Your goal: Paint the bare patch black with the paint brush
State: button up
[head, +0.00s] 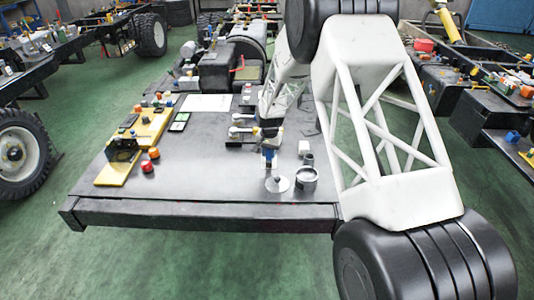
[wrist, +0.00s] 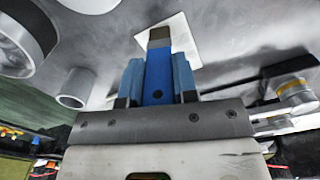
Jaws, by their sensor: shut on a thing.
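My gripper (wrist: 156,82) is shut on the blue handle of the paint brush (wrist: 157,78); blue finger pads press on both sides of it. The brush's brownish-grey end points at the light, four-sided bare patch (wrist: 184,46) on the dark plate, overlapping it in the wrist view. I cannot tell whether the tip touches. In the head view, my gripper (head: 269,153) is low over the plate, and the arm and brush mostly hide the patch. An open metal can (head: 306,178) stands to the right; it shows at upper left in the wrist view (wrist: 22,38).
A pale disc (head: 277,184) lies in front of the gripper. A small white cylinder (head: 304,148) stands behind the can. White-bodied fittings (head: 240,131) are left of the arm. A yellow strip (head: 118,172) with parts lines the plate's left side. The plate's middle-left is clear.

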jog(key=shift+w, duration=4.65)
jog(key=shift+d, duration=0.8)
jog(key=shift+s+a, duration=0.15)
jog(key=shift+s, duration=4.85)
jog(key=shift+s+r, duration=0.15)
notch_tip(320, 180, up, 8)
jog(key=w+a, duration=0.2)
jog(key=w, duration=0.8)
jog(key=shift+w+a+f, duration=0.15)
jog(key=shift+a+f, duration=0.05)
